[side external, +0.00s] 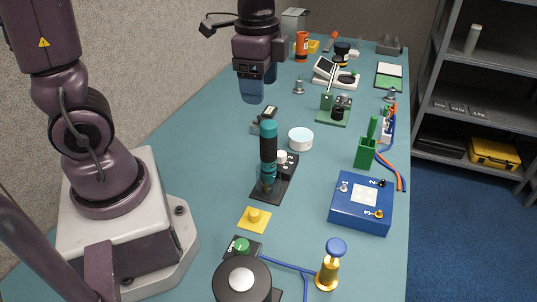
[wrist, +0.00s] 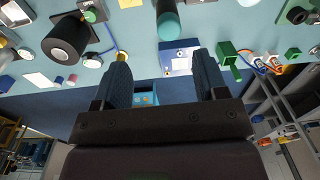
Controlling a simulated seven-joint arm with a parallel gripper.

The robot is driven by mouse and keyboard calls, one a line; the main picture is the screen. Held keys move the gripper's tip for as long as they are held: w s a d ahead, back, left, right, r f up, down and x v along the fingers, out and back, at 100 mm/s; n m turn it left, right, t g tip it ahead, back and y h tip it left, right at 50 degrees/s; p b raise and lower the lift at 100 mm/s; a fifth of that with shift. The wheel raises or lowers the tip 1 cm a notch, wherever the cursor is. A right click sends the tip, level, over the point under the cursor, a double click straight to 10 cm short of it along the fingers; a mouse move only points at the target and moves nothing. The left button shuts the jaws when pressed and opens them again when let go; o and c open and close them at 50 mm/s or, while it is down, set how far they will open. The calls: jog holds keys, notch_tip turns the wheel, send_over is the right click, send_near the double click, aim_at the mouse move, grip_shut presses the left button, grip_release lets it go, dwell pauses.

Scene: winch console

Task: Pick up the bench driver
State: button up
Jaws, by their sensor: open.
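The bench driver appears to be the upright tool with a teal body and dark bands (side external: 268,150), standing on a black base plate (side external: 263,193) near the middle of the table. In the wrist view its teal rounded end (wrist: 169,25) shows at the top, between the directions of my two fingers but beyond their tips. My gripper (side external: 253,98) is above the table, behind and slightly left of the driver in the side view. Its blue fingers also show in the wrist view (wrist: 157,62), spread apart with nothing between them. The driver's lower part is hidden in the wrist view.
A blue box with numbered terminals (side external: 361,203) and a green holder (side external: 367,150) stand to the driver's right. A white round tub (side external: 300,139) is close behind it. Left table surface is fairly clear.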

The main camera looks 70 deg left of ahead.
aim_at(269, 139)
jog(key=m, duration=0.1)
jog(key=w+f+m, duration=0.1)
jog(key=shift+w+a+m+g, duration=0.2)
jog(key=shift+a+m+g, duration=0.05)
jog(key=shift+m+g, duration=0.05)
jog(key=shift+w+m, duration=0.3)
jog(key=shift+m, duration=0.8)
jog(key=shift+w+r+m, duration=0.2)
jog(key=shift+r+m, duration=0.05)
jog(key=shift+m, duration=1.35)
notch_tip(269, 139, down, 8)
jog(key=shift+s+r, duration=0.1)
jog(key=shift+r, duration=0.15)
jog(key=shift+s+d+f, duration=0.1)
jog(key=shift+f, duration=1.3)
jog(key=shift+s+d+f, duration=0.1)
jog(key=shift+f, duration=1.25)
